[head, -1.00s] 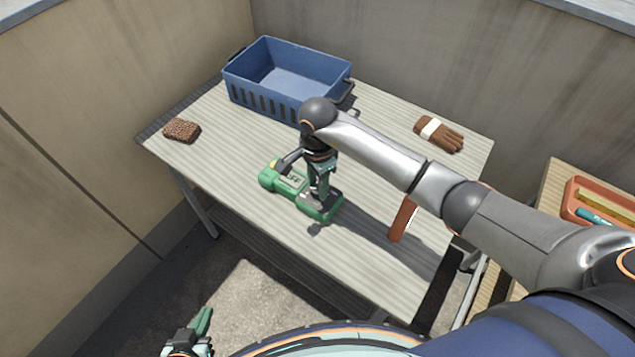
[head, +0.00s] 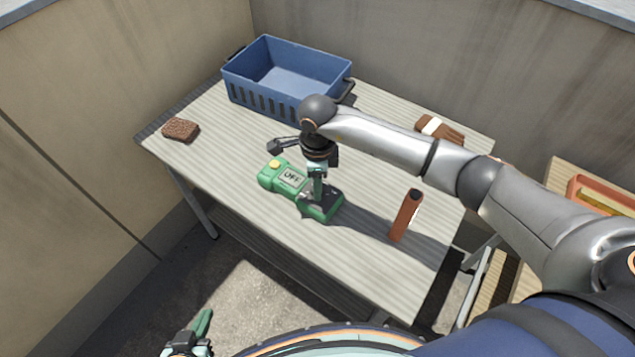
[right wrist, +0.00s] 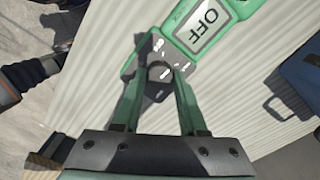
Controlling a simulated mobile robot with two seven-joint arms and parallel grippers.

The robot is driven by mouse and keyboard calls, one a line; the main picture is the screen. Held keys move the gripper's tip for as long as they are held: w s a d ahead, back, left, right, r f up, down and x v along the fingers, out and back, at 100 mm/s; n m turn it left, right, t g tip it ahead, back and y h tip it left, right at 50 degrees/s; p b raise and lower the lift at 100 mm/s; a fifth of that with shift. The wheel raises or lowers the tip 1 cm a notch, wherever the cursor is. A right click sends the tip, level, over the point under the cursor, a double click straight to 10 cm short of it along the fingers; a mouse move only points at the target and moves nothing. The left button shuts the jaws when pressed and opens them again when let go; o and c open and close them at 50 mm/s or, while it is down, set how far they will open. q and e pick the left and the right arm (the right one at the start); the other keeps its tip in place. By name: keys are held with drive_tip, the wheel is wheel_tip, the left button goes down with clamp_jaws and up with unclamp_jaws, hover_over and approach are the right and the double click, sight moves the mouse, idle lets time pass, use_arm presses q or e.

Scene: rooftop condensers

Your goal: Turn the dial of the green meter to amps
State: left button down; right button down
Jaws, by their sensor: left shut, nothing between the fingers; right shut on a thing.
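The green meter (head: 326,211) lies on the table, with a yellow button at its far-left end. Its display (head: 291,178) reads OFF and shows large in the right wrist view (right wrist: 203,22). The dark dial (right wrist: 159,72) sits below the display among white marks too small to read. My right gripper (head: 318,198) points down over the meter; in the right wrist view its fingers (right wrist: 160,68) are shut on the dial, one on each side. My left gripper (head: 203,324) is shut and empty at the bottom left, away from the table.
A blue crate (head: 262,97) stands at the back, a brown sponge (head: 181,129) at the left. An orange tray (head: 590,190) is at far right.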

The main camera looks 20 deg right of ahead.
drive_tip(key=m, duration=0.4)
drive_tip(key=shift+m, duration=0.3)
drive_tip(key=m, duration=0.3)
drive_tip(key=shift+m, duration=0.4)
drive_tip(key=m, duration=0.4)
drive_tip(key=shift+r+p, duration=0.1)
drive_tip(key=shift+p, duration=0.2)
drive_tip(key=m, duration=0.4)
drive_tip(key=shift+p, duration=0.4)
drive_tip(key=shift+m, duration=0.5)
drive_tip(key=shift+c, duration=2.2)
unclamp_jaws()
